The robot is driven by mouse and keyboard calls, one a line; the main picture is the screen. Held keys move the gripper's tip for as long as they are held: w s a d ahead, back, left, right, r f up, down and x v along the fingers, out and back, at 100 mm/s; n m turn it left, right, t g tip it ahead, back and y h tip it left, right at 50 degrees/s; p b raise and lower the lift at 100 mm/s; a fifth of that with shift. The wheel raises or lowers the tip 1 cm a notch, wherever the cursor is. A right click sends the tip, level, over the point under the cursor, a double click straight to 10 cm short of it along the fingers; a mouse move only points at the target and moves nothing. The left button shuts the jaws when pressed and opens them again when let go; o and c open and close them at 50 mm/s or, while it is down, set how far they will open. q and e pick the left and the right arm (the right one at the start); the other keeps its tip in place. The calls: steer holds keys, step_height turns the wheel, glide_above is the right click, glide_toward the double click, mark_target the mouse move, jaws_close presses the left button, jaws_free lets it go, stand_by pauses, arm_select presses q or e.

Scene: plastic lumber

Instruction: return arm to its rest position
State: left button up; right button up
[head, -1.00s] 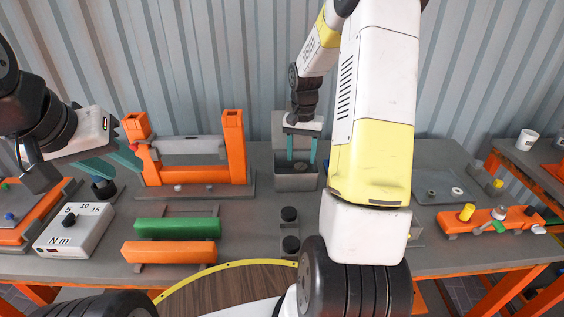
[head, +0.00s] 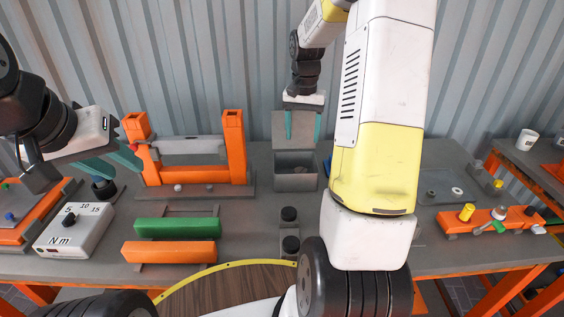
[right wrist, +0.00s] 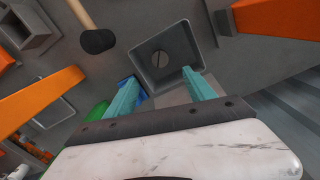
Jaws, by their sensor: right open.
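My right arm reaches across the centre of the head view. Its gripper (head: 303,125) hangs above and behind the open grey box (head: 296,183), in front of the raised back panel. Its two teal fingers are apart and nothing is between them.
An orange frame (head: 195,176) carries a grey bar. Green (head: 177,228) and orange (head: 170,252) beams lie in front. A torque dial box (head: 75,230) is at left. Black-capped posts (head: 290,215) stand near the centre. An orange tool rack (head: 490,218) is at right.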

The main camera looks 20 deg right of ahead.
steer(key=s+a+r+n+t, duration=0.3)
steer(key=s+a+r, duration=0.3)
steer(key=s+r, duration=0.3)
steer(key=s+a+r+n+t+y, duration=0.1)
steer(key=s+a+r, duration=0.1)
steer(key=s, duration=0.5)
steer(key=s+a+r+n+t+y, duration=0.1)
steer(key=s+a+r+n+t, duration=0.1)
steer(key=s+a, duration=0.2)
steer(key=s, duration=0.3)
steer(key=shift+a+r+n, duration=0.2)
steer(key=shift+a+n, duration=0.1)
steer(key=shift+a, duration=0.1)
steer(key=shift+o, duration=0.5)
